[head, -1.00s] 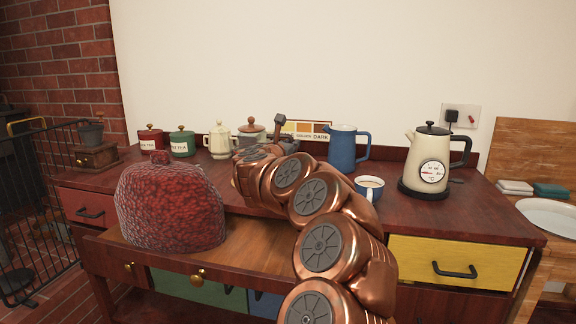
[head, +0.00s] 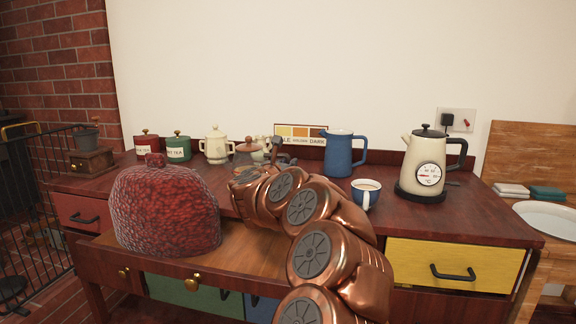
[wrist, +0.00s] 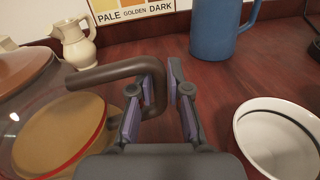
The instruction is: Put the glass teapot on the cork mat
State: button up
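The glass teapot (wrist: 22,105) fills the left of the wrist view, with a brown lid (wrist: 18,62) and a dark bent handle (wrist: 108,73). My gripper (wrist: 166,88) is shut on that handle, one finger on each side. A tan disc (wrist: 58,132), seemingly the cork mat, shows through the glass within a reddish ring. I cannot tell whether the teapot's base touches it.
A white-lined cup (head: 366,192) and blue jug (head: 338,153) stand right of my gripper. A cream kettle (head: 428,165) is farther right. Cream pot (head: 216,145), green tin (head: 178,148) and red tin (head: 147,144) stand left. A red quilted cover (head: 167,212) is in front.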

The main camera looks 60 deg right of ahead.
jog(key=o, duration=0.3)
jog(key=shift+o, duration=0.2)
jog(key=shift+r, duration=0.2)
jog(key=shift+a+f, duration=0.1)
jog(key=shift+a, duration=0.25)
jog(key=v, duration=1.1)
jog(key=shift+s+a+p, duration=0.1)
jog(key=shift+a+p, duration=0.05)
jog(key=shift+p, duration=0.25)
